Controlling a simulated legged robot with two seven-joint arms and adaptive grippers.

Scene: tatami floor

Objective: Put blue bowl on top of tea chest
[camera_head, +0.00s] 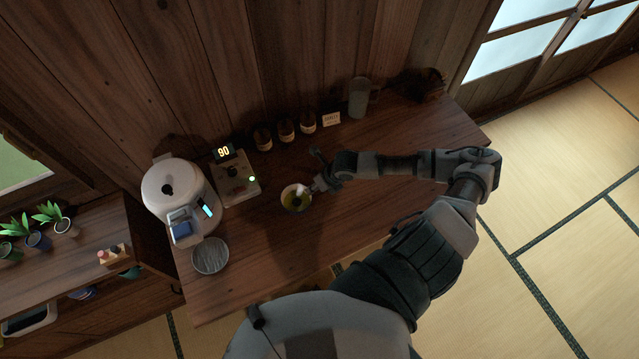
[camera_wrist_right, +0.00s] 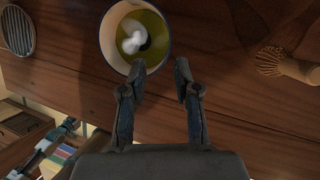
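A round bowl (camera_head: 296,207) with a pale rim, yellow-green contents and a white blob inside stands on the dark wooden table. In the right wrist view this bowl (camera_wrist_right: 107,38) looks pale with a bluish-grey rim. My right gripper (camera_head: 316,187) is at its right edge. In the wrist view the right gripper's (camera_wrist_right: 160,67) fingers are spread, one tip overlapping the rim; contact cannot be told. A small dark blue item (camera_head: 82,293), possibly a bowl, lies on the low left shelf, partly hidden. I cannot identify a tea chest.
A white rice cooker (camera_head: 172,190), a device reading 90 (camera_head: 236,182) and a ribbed round dish (camera_head: 210,255) stand left of the bowl. Several brown bottles (camera_head: 286,131) and a glass pitcher (camera_head: 359,98) line the back. A whisk (camera_wrist_right: 284,66) lies right of the gripper.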

